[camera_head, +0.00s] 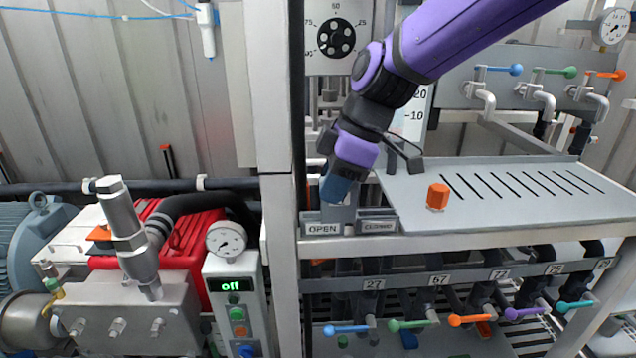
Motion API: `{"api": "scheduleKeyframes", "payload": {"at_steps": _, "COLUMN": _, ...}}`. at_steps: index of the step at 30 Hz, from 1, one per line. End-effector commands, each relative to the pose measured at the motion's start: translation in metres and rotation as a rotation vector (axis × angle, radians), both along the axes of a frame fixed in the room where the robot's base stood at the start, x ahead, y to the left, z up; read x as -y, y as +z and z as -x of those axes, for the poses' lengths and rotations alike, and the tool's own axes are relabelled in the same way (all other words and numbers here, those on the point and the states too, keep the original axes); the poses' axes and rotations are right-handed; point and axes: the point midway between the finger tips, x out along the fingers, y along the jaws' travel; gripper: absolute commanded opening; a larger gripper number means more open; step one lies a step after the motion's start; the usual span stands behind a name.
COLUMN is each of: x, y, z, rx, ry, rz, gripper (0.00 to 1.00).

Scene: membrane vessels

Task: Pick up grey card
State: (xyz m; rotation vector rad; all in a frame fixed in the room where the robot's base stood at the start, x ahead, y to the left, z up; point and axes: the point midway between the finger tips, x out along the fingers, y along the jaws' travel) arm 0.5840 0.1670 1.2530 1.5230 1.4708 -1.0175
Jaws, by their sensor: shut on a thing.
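My gripper (338,198) points down at the left end of the grey shelf, over the small holders labelled OPEN (322,229) and CLOSED (379,226). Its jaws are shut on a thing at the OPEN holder. A grey piece (340,214) shows just below the blue-grey fingertips and looks like the grey card. Most of it is hidden by the gripper and the holder, and I cannot tell whether it is clear of the holder.
An orange hexagonal block (437,196) stands on the slotted grey shelf (500,215), right of my gripper. A metal post (278,120) rises close on the left. Coloured valve handles line the rack below. A control box (238,300) reads "off".

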Motion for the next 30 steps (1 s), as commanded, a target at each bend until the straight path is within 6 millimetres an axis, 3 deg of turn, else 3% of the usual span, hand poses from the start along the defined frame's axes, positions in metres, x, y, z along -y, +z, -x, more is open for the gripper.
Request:
{"api": "scheduleKeyframes", "payload": {"at_steps": 9, "x": 0.04, "y": 0.007, "z": 0.057, "rx": 0.002, "ry": -0.001, "rz": -0.001, "gripper": 0.0}}
{"api": "scheduleKeyframes", "payload": {"at_steps": 15, "x": 0.058, "y": 0.01, "z": 0.082, "rx": 0.001, "ry": 0.001, "rz": -0.001, "gripper": 0.0}}
{"api": "scheduleKeyframes", "payload": {"at_steps": 21, "x": 0.068, "y": 0.011, "z": 0.095, "rx": 0.001, "ry": 0.001, "rz": 0.0, "gripper": 0.0}}
{"api": "scheduleKeyframes", "payload": {"at_steps": 30, "x": 0.07, "y": 0.011, "z": 0.098, "rx": -0.001, "ry": 0.001, "rz": 0.0, "gripper": 0.0}}
